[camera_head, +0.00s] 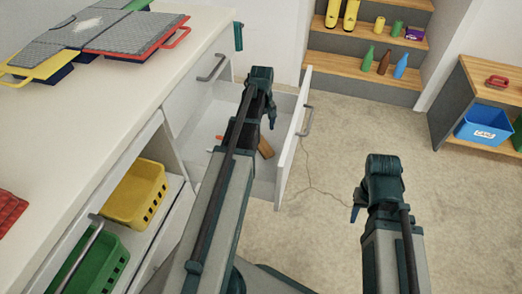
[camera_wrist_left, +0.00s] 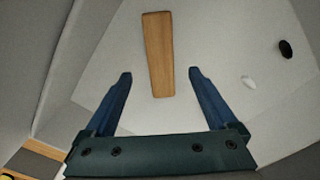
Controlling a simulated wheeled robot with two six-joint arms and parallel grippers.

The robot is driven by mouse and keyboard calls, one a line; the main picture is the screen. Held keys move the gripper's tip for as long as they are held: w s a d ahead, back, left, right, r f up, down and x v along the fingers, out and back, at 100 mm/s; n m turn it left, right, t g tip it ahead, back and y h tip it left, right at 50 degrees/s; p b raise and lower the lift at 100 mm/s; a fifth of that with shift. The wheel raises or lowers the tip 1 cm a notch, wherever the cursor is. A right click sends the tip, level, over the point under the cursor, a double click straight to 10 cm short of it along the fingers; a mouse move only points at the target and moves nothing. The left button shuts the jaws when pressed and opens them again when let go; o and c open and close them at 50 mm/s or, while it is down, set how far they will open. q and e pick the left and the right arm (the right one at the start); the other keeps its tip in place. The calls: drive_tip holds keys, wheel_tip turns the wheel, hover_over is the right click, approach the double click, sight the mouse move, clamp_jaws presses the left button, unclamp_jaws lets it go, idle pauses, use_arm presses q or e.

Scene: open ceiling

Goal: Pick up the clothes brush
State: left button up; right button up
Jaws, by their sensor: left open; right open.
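A wooden piece that looks like the clothes brush (camera_head: 265,147) lies in the open drawer (camera_head: 292,150), partly hidden behind my left arm. In the left wrist view, the brush (camera_wrist_left: 158,50) is a long, tapered wooden bar on the pale drawer floor. Its near end shows between the spread blue fingers of my left gripper (camera_wrist_left: 160,74), which is open and empty above it. In the head view, my left gripper (camera_head: 271,112) hangs over the drawer. My right gripper (camera_head: 356,212) is open and empty over the floor, right of the drawer.
A small black object (camera_wrist_left: 286,49) and a white one (camera_wrist_left: 249,82) lie right of the brush. The drawer front with its handle (camera_head: 306,121) stands close right of my left gripper. The white counter (camera_head: 100,110) is to the left. Open floor lies right.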

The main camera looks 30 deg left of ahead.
sight(261, 141)
use_arm(q)
drive_tip(key=shift+f+b, duration=0.35)
drive_tip(key=shift+f, duration=0.5)
use_arm(e)
drive_tip(key=shift+f, duration=0.85)
use_arm(q)
drive_tip(key=f+b, duration=0.5)
drive_tip(key=shift+w+a+f, duration=0.1)
drive_tip(key=shift+a+f, duration=0.05)
drive_tip(key=shift+a, duration=0.05)
use_arm(e)
wheel_tip(261, 141, down, 5)
drive_tip(key=shift+f, duration=0.1)
use_arm(q)
drive_tip(key=shift+c, duration=0.2)
clamp_jaws()
